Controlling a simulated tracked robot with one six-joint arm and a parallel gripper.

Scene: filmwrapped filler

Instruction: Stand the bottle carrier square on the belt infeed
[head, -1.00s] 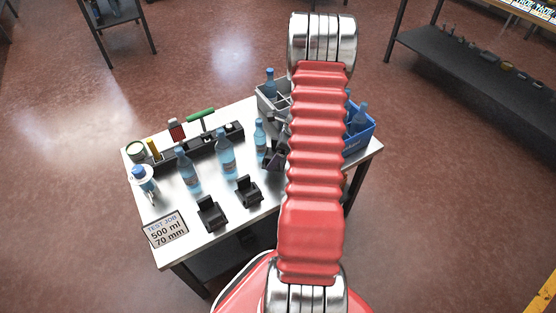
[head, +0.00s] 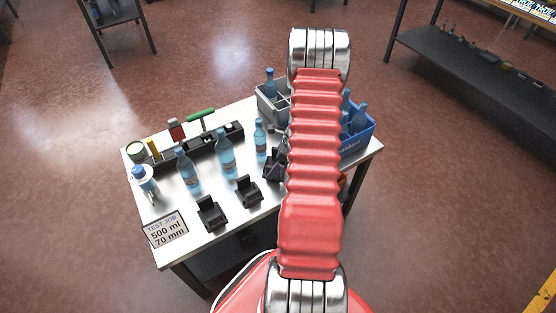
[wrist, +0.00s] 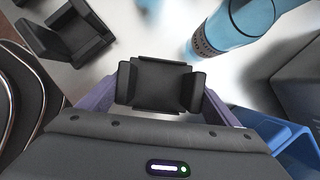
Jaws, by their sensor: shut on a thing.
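A grey divided crate (head: 267,112) with a blue bottle (head: 270,82) in it stands at the back of the steel table, partly behind my arm. A blue crate (head: 357,145) with several bottles stands to its right, also partly hidden. I cannot tell which is the bottle carrier. My gripper (wrist: 161,86) is shut on a black block (wrist: 160,83), which sits between its fingers in the wrist view. In the head view my gripper (head: 275,164) is low over the table, mostly hidden by my arm. I cannot clearly identify a belt infeed.
Two black stands (head: 211,213) (head: 248,190) sit at the table front. Blue bottles (head: 187,170) (head: 225,152) (head: 260,137) stand left of my gripper. A dark tool rack (head: 190,145) and a sign (head: 166,229) are farther left. Floor around the table is clear.

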